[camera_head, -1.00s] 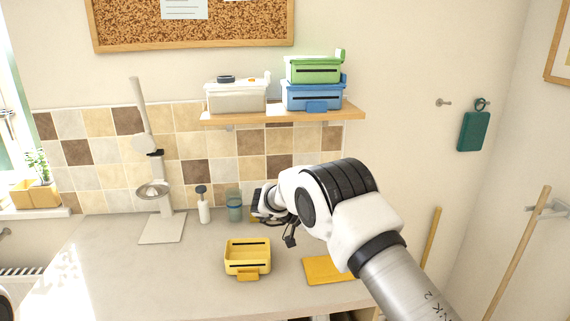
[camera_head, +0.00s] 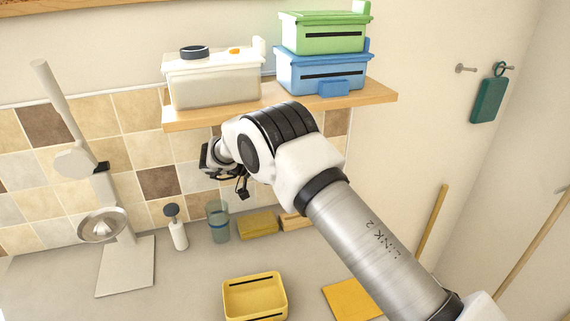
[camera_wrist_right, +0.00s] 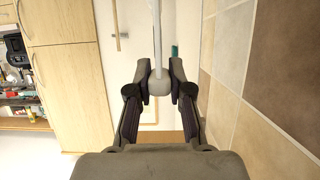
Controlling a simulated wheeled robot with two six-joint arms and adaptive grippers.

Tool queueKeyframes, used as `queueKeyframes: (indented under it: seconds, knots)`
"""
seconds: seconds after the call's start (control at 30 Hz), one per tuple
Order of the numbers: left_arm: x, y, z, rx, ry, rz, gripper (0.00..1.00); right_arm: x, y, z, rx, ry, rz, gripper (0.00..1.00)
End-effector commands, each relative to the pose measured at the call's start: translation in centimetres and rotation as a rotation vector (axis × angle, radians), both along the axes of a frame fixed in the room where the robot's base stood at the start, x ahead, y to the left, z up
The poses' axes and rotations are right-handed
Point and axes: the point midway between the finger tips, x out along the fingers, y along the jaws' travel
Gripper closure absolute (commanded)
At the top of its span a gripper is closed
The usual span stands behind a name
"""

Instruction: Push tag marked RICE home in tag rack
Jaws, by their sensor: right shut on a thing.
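No marking RICE can be read, and I cannot make out a tag rack. My right gripper (camera_head: 213,162) is raised in front of the tiled wall, in the picture just below the shelf's left part. In the right wrist view the fingers of that gripper (camera_wrist_right: 159,74) are closed on a pale grey rounded piece (camera_wrist_right: 159,86) with a thin white part seen edge-on above it. Whether this piece is the tag cannot be told. The head view hides it behind the gripper. My left gripper is out of view.
A wooden shelf (camera_head: 375,94) holds a whitish lidded box (camera_head: 215,88), and a green box (camera_head: 322,37) on a blue box (camera_head: 312,75). Below are a white stand (camera_head: 125,268), a pump bottle (camera_head: 178,234), a glass (camera_head: 218,222) and a yellow bin (camera_head: 255,299).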

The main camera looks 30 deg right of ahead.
Motion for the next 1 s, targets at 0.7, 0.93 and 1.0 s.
queueKeyframes:
  seconds: [0.7,0.93,1.0]
  knots:
    - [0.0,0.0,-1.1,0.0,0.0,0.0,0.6,0.0,0.2,-3.1,0.01,-0.002,0.003,1.0]
    - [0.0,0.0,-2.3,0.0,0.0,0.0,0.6,0.0,0.2,-5.5,0.01,-0.002,0.003,1.0]
    - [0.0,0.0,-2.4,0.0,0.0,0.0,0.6,0.0,0.2,-5.8,0.01,-0.002,0.003,1.0]
